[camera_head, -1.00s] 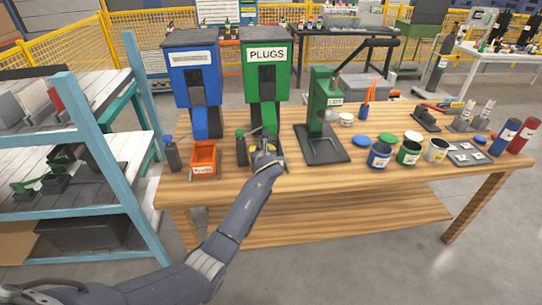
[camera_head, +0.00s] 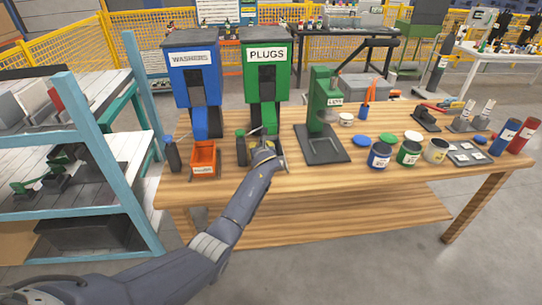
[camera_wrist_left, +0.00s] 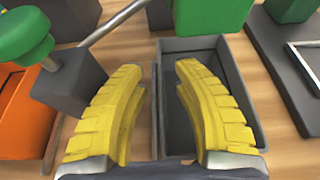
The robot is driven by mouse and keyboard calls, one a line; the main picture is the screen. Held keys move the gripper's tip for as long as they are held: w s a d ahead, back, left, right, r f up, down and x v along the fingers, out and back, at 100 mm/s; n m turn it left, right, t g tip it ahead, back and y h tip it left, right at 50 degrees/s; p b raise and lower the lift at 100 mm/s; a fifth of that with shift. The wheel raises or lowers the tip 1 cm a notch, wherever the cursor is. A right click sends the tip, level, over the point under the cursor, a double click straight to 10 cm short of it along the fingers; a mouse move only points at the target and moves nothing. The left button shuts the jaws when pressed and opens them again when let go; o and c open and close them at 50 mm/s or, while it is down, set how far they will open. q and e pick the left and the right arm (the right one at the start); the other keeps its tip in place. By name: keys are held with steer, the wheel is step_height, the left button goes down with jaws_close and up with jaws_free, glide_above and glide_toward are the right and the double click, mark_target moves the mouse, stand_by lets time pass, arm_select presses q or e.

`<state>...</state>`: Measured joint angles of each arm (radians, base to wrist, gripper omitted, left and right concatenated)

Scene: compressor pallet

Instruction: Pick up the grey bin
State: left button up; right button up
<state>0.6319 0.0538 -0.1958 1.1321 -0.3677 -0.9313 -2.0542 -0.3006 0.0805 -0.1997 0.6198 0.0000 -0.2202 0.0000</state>
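The grey bin (camera_wrist_left: 190,44) is an open rectangular box on the wooden table below my left gripper, seen in the left wrist view. In the head view my gripper and arm cover most of it, in front of the green PLUGS dispenser (camera_head: 265,75). My left gripper (camera_head: 266,155) is open, with its yellow fingers apart in the left wrist view (camera_wrist_left: 158,68). The left finger shows outside the bin's left wall and the right finger over its inside. Whether either finger touches the wall is unclear. My right gripper is not in view.
An orange bin (camera_head: 203,160) stands to the left under the blue WASHERS dispenser (camera_head: 191,78). A dark block with a green knob (camera_head: 241,148) and a rod is close to the left gripper. A green press (camera_head: 322,125) stands to the right. The table's front edge is clear.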

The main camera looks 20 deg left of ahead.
arm_select(q)
jaws_close()
steer(key=shift+r, duration=0.1)
stand_by(0.5)
